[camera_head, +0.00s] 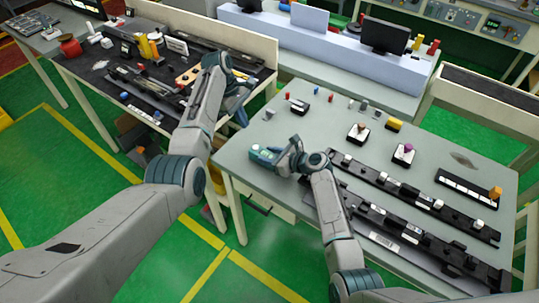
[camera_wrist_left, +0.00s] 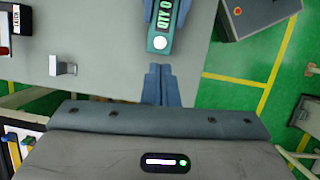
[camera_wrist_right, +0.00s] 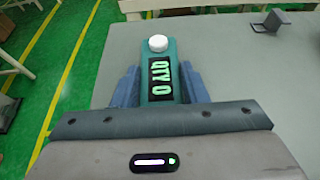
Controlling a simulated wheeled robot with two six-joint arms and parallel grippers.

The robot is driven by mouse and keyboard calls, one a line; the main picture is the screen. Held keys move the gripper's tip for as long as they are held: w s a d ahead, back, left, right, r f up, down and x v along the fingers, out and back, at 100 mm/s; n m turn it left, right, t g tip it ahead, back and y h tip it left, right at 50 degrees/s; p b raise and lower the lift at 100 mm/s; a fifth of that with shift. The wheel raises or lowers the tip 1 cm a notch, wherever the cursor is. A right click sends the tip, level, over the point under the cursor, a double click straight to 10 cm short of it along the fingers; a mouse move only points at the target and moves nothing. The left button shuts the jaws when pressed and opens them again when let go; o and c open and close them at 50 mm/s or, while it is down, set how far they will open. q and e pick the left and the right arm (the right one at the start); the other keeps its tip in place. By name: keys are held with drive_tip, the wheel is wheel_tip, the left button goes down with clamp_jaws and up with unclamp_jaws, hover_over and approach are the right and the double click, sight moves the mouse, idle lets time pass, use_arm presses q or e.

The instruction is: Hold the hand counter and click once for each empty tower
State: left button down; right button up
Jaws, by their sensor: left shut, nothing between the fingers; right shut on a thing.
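The hand counter (camera_head: 262,155) is a teal block held over the left part of the grey table. Its display reads QTY 0 in the right wrist view (camera_wrist_right: 160,78), with a white round button on its end. My right gripper (camera_head: 281,158) is shut on the counter. My left gripper (camera_head: 239,114) is shut and empty, up and left of the counter. In the left wrist view its fingertips (camera_wrist_left: 162,85) point at the counter's button end (camera_wrist_left: 160,42), apparently apart from it. Two long black trim strips (camera_head: 420,199) (camera_head: 405,240) carry towers and white clips; which towers are empty is too small to tell.
The grey table (camera_head: 320,130) also bears small blocks, a yellow block (camera_head: 393,125) and a short black strip (camera_head: 466,188). A cluttered dark-topped bench (camera_head: 110,80) stands at left. A pale blue console with monitors (camera_head: 384,36) stands behind.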

use_arm(q)
drive_tip(key=shift+f, duration=0.1)
drive_tip(key=n+t+h, duration=0.1)
drive_tip(key=t, duration=0.1)
drive_tip(key=s+d+r+n+t+h, duration=0.1)
drive_tip(key=t+h, duration=0.1)
drive_tip(key=s+d+r+n+t+h, duration=0.1)
drive_tip(key=t, duration=0.1)
drive_tip(key=shift+s+d, duration=0.25)
idle(0.4)
hover_over(252, 150)
drive_tip(key=shift+f, duration=4.45)
drive_tip(key=shift+f, duration=0.15)
drive_tip(key=shift+f, duration=0.2)
